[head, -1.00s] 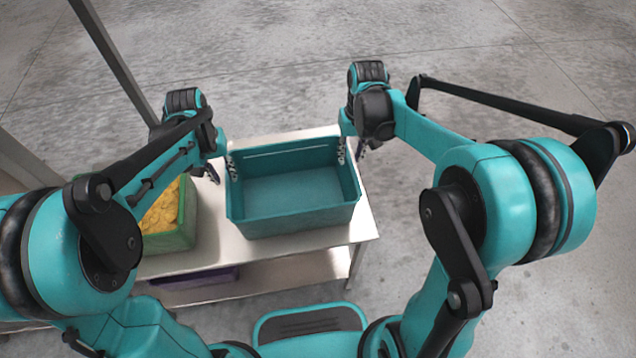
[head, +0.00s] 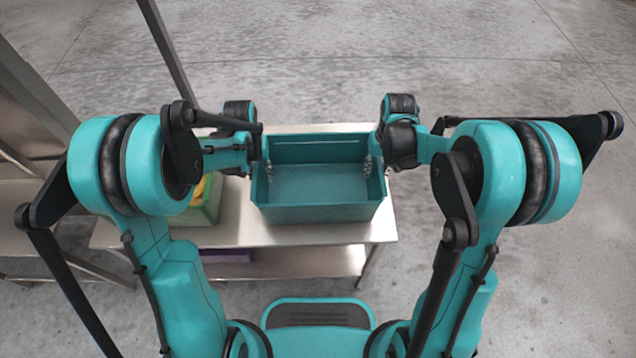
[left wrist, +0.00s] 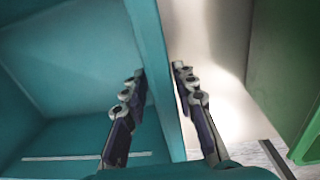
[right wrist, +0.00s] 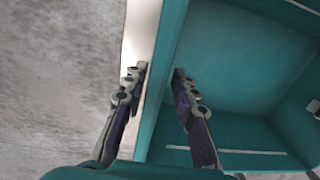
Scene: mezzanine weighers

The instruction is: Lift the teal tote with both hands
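The teal tote (head: 318,214) is an open, empty box above the steel table top, upright and level. I cannot tell whether its base touches the table. My left gripper (left wrist: 159,72) has one finger inside and one outside the tote's left wall, both close against it. My right gripper (right wrist: 160,72) straddles the right wall the same way, with its fingers close to the wall. In the head view the inner fingers show inside the tote at both ends; the outer fingers are mostly hidden.
A green crate (head: 205,215) with yellow contents stands close left of the tote, partly hidden by my left arm. A purple crate (head: 228,256) is on the lower shelf. A metal post (head: 165,45) rises at the back left. Bare floor (head: 530,270) lies to the right.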

